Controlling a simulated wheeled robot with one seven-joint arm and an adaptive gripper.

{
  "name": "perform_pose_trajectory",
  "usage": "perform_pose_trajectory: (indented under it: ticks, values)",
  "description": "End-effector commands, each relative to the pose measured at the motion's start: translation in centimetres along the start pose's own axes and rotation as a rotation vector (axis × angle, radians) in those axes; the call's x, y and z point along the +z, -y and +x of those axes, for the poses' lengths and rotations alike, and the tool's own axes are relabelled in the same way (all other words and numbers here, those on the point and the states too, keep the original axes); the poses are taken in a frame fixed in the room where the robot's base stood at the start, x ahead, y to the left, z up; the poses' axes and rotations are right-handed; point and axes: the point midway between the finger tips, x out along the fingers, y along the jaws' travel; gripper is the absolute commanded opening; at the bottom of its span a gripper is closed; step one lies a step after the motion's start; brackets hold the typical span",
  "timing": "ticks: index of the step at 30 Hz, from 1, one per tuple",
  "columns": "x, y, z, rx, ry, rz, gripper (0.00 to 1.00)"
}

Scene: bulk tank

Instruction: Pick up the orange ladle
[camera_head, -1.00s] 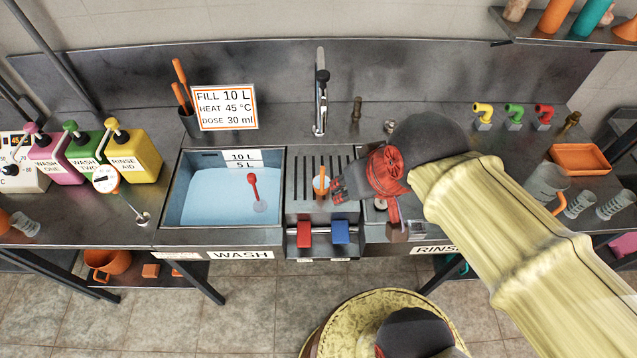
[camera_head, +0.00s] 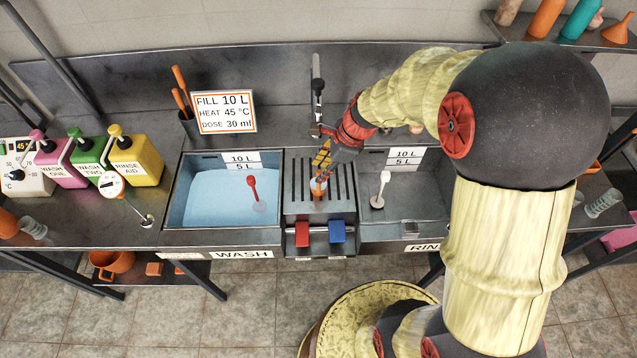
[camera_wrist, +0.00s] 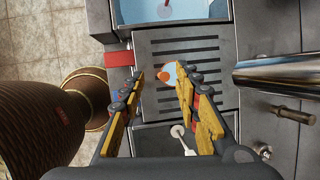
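The orange ladle (camera_head: 317,189) stands on the slotted drainboard between the two basins, with an orange upright handle and a pale bluish bowl at its base. In the wrist view the ladle (camera_wrist: 164,76) shows as an orange end over the pale bowl, between my fingertips. My gripper (camera_head: 321,172) points down over it, partly hiding it in the head view. In the wrist view my gripper (camera_wrist: 160,76) is open, with yellow finger pads on both sides of the ladle. Whether either pad touches it, I cannot tell.
The water-filled wash basin (camera_head: 174,216) is left of the drainboard (camera_head: 343,198), the rinse basin (camera_head: 440,205) right. A tall tap (camera_head: 317,90) rises behind. Red (camera_head: 302,234) and blue (camera_head: 337,232) blocks are at the drainboard's front. A grey pot (camera_head: 190,127) holds orange handles.

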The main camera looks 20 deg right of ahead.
Motion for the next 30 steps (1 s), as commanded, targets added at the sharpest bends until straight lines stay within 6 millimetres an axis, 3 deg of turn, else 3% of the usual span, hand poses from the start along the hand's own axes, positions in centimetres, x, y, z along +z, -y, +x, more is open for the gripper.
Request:
perform_pose_trajectory:
  ticks: [6, 17, 25, 30]
  values:
    - [-1.0, 0.6, 2.4, 0.013, 0.009, 0.151, 0.32]
    - [-1.0, 0.6, 5.5, 0.011, 0.009, 0.148, 0.32]
    - [-1.1, 0.5, 9.3, 0.012, 0.008, 0.147, 0.32]
    - [-1.1, 0.6, 9.7, 0.010, 0.008, 0.146, 0.32]
